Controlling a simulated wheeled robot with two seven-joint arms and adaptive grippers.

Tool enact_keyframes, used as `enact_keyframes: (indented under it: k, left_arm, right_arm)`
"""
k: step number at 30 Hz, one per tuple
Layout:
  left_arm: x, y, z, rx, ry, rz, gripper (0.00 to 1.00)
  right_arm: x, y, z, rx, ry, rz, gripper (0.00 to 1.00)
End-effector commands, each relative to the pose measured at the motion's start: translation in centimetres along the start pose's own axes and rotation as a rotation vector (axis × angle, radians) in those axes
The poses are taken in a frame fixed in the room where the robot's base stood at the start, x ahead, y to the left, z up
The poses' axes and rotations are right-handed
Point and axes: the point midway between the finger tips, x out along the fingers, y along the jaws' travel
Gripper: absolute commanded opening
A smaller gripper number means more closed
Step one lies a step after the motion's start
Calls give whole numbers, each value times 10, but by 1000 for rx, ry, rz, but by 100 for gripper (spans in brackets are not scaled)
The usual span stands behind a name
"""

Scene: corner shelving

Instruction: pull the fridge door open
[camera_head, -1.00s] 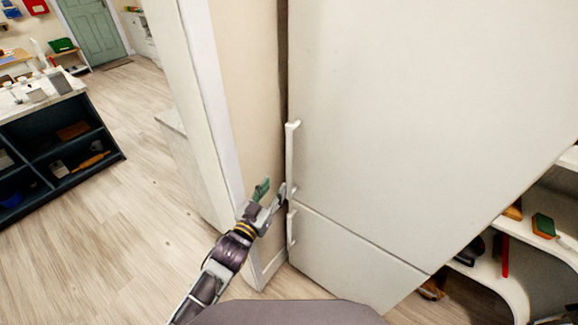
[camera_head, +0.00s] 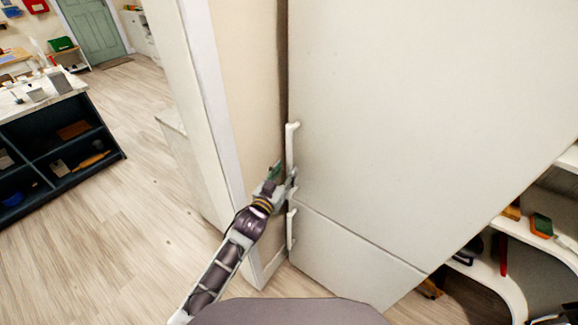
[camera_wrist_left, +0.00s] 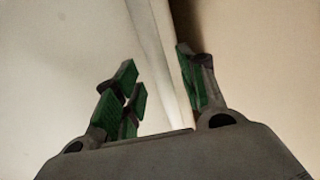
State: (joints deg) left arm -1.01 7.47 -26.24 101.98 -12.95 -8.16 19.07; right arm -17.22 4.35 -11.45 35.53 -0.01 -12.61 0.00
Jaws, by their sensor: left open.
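The white fridge has a large upper door (camera_head: 420,110) and a smaller lower door (camera_head: 340,255), both flush and closed. The upper door's vertical handle (camera_head: 291,145) runs along its left edge, with a separate lower handle (camera_head: 291,229) below. My left gripper (camera_head: 284,178) is at the lower part of the upper handle. In the left wrist view its green-padded fingers (camera_wrist_left: 160,92) are open, with the pale handle bar (camera_wrist_left: 172,75) running between them. I cannot tell whether either finger touches it. My right gripper is not in view.
A beige wall panel (camera_head: 245,110) with a white edge stands close to the left of the fridge. White curved shelves (camera_head: 515,235) with small items are at the right. A dark counter unit (camera_head: 60,145) stands far left, with open wooden floor (camera_head: 140,215) between.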

Motion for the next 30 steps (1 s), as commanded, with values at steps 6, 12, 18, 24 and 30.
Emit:
enact_keyframes:
  k: [6,12,18,24,30]
  left_arm:
    - [19,0,-1,-1,1,0,41]
    - [30,0,0,0,0,0,41]
    - [34,0,0,0,0,0,41]
    - [34,0,0,0,0,0,41]
    - [34,0,0,0,0,0,18]
  right_arm:
    - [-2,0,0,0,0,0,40]
    - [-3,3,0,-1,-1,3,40]
    - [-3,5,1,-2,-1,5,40]
    - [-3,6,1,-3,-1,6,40]
    - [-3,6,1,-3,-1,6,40]
